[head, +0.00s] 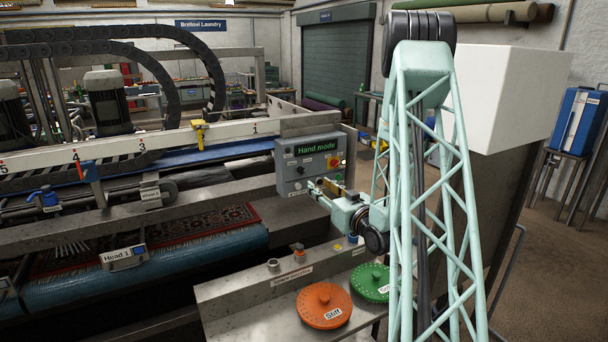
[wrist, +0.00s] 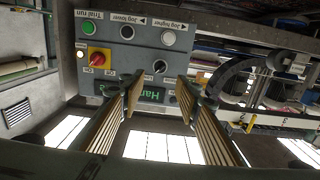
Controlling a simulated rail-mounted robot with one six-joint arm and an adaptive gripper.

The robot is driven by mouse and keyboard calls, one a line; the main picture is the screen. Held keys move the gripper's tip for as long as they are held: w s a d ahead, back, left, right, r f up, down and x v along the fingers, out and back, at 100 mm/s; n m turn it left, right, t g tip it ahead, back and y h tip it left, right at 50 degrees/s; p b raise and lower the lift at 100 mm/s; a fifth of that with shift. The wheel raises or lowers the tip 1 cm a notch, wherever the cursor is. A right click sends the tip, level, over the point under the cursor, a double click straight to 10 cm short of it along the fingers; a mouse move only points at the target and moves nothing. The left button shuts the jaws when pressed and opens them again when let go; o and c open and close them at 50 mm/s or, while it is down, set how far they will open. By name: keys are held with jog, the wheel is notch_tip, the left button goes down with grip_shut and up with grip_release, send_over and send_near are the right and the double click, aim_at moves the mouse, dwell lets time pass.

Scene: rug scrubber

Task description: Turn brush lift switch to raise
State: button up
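A grey control box (head: 286,160) with a green "Hand mode" display (head: 318,147) stands at the middle of the head view. In the wrist view the box face (wrist: 135,60) appears inverted. A black rotary knob with a pale pointer (wrist: 160,66) sits on it, in line with the gap between my fingers; its label is too small to read, so I cannot confirm it is the brush lift switch. My gripper (wrist: 160,90) is open and empty, apart from the knob. It also shows in front of the box in the head view (head: 328,188), covering its lower right part.
Below the box, a bench carries an orange disc (head: 324,305) and a green disc (head: 371,282). A rug (head: 150,240) lies left.

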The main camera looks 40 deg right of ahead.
aim_at(303, 173)
jog(key=shift+p+x, duration=0.85)
jog(key=shift+x, duration=5.5)
jog(key=c, duration=0.8)
